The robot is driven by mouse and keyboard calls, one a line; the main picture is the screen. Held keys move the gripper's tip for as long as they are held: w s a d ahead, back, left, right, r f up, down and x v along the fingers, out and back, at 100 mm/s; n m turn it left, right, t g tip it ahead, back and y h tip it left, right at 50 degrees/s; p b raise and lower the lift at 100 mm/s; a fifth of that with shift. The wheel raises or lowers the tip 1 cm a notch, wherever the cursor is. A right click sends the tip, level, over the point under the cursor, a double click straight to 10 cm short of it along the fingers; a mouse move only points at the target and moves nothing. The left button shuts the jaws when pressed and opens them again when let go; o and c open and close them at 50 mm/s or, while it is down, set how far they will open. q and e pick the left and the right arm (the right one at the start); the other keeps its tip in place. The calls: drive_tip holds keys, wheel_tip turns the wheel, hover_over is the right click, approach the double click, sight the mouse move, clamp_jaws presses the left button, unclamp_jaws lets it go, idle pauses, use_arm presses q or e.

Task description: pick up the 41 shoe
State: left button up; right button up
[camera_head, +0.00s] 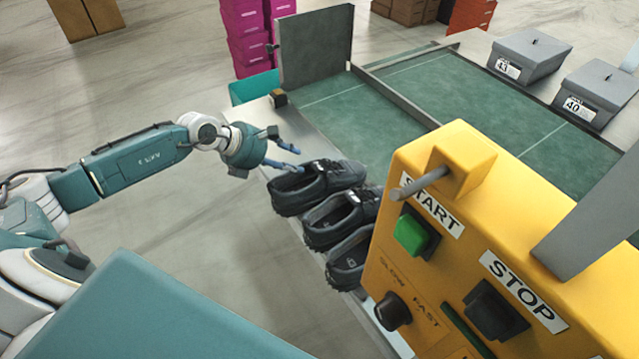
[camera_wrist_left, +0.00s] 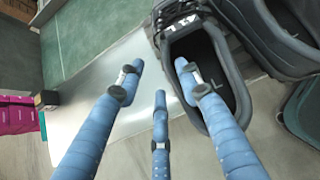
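Several dark shoes stand in a row on the metal strip. The farthest shoe (camera_head: 325,180) is nearest my left gripper (camera_head: 284,158). In the left wrist view this shoe (camera_wrist_left: 240,78) has a white tongue label that seems to read 41, seen at an angle. My left gripper (camera_wrist_left: 158,75) is open, its blue fingers spread and nothing between them. Its right finger is over the shoe's opening; whether it touches is unclear. The other fingers are over the bare metal beside the shoe. The middle shoe (camera_head: 338,222) and nearest shoe (camera_head: 348,262) are partly hidden by the yellow console. My right gripper is out of view.
The yellow control console (camera_head: 480,215) stands close to the shoes on the right. The green conveyor (camera_head: 365,115) lies beyond them, with a grey upright panel (camera_head: 315,48) at its end. Grey boxes marked 43 (camera_head: 528,58) and 40 (camera_head: 597,92) stand at the right.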

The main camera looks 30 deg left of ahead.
sight(310, 171)
use_arm(q)
drive_tip(key=p+x, duration=0.1)
drive_tip(key=x, duration=0.4)
drive_tip(key=shift+s+d+f+p, duration=0.1)
drive_tip(key=shift+d+f+p, duration=0.25)
drive_tip(key=shift+f, duration=0.3)
clamp_jaws()
drive_tip(key=shift+r, duration=0.1)
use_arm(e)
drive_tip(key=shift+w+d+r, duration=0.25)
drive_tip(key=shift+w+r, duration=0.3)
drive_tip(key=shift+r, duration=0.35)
